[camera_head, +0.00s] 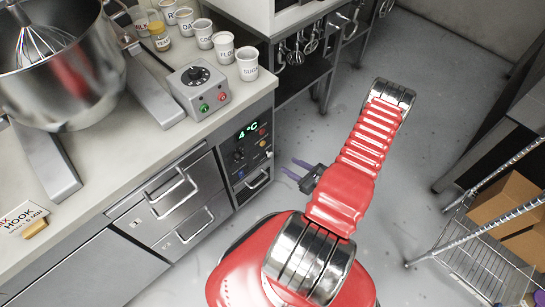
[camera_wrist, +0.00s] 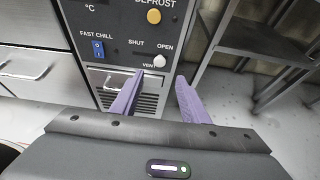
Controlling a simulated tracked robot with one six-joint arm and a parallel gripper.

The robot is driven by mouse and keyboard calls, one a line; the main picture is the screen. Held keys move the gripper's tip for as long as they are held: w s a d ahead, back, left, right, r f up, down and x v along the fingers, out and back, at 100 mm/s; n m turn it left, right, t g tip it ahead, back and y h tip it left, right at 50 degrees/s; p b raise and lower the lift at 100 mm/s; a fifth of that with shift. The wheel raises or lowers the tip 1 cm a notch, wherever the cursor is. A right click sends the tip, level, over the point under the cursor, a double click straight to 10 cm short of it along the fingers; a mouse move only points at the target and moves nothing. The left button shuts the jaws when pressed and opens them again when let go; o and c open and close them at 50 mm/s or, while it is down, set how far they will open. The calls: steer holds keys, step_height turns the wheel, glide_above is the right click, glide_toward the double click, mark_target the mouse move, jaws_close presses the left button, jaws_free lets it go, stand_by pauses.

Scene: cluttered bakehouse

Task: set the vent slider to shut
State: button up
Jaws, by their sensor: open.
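The vent slider's white knob (camera_wrist: 160,61) is under the word OPEN, at the right end of the SHUT–OPEN marking on the control panel (camera_wrist: 122,50). My gripper (camera_wrist: 160,76) is open and empty. Its purple fingers point at the panel, with the knob showing just beyond and between the fingertips, not gripped. In the head view my gripper (camera_head: 288,168) is to the right of the panel (camera_head: 247,150), with a gap that seems small.
A vent grille and pull handle (camera_wrist: 113,80) sit below. Drawers (camera_head: 170,205) adjoin at left; a steel rack (camera_head: 480,250) stands at right. Floor between is clear.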

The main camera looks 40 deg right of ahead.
mark_target(271, 155)
steer(key=x, duration=1.2)
steer(key=shift+w+f, duration=0.1)
steer(key=shift+c, duration=0.3)
jaws_close()
